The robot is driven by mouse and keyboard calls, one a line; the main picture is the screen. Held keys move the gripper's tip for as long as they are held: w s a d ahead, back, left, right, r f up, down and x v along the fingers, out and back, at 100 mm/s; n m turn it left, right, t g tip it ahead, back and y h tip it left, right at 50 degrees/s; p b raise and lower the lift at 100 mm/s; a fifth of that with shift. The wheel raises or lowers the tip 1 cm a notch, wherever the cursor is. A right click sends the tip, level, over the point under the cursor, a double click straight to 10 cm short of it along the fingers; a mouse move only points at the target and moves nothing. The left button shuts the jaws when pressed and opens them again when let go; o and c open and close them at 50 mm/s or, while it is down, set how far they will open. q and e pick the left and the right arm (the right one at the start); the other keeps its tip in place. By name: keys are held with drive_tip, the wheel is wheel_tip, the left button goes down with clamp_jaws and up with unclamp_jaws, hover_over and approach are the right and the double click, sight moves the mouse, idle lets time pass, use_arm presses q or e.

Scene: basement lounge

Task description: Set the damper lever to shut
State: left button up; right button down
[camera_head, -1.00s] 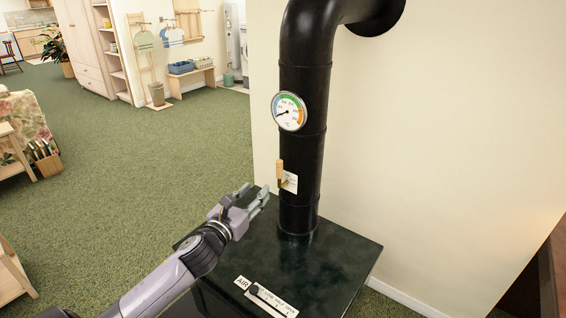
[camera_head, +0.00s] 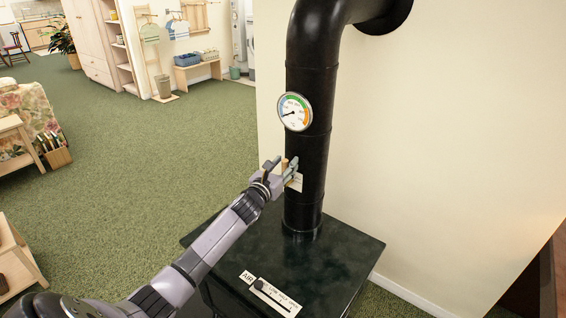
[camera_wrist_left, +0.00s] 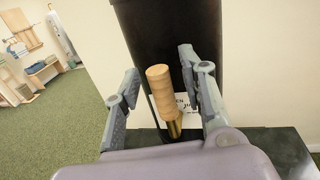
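The damper lever (camera_head: 285,165) is a small wooden handle on the black stovepipe (camera_head: 307,150), beside a white label (camera_head: 295,182). In the left wrist view the wooden handle (camera_wrist_left: 160,86) points up, with a brass part below it. My left gripper (camera_head: 279,167) is at the lever. In the left wrist view its open fingers (camera_wrist_left: 160,90) stand on either side of the handle, with a gap visible on both sides. The label's writing is mostly hidden behind the handle and a finger. My right gripper is not in view.
A round dial gauge (camera_head: 295,111) sits on the pipe above the lever. The dark stove top (camera_head: 325,262) is below, with an AIR slider plate (camera_head: 272,296) at its front. A pale wall (camera_head: 440,130) is behind. Green carpet is free to the left.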

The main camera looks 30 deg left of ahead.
use_arm(q)
drive_tip(key=shift+w, duration=0.25)
drive_tip(key=shift+c, duration=0.3)
clamp_jaws()
idle(0.5)
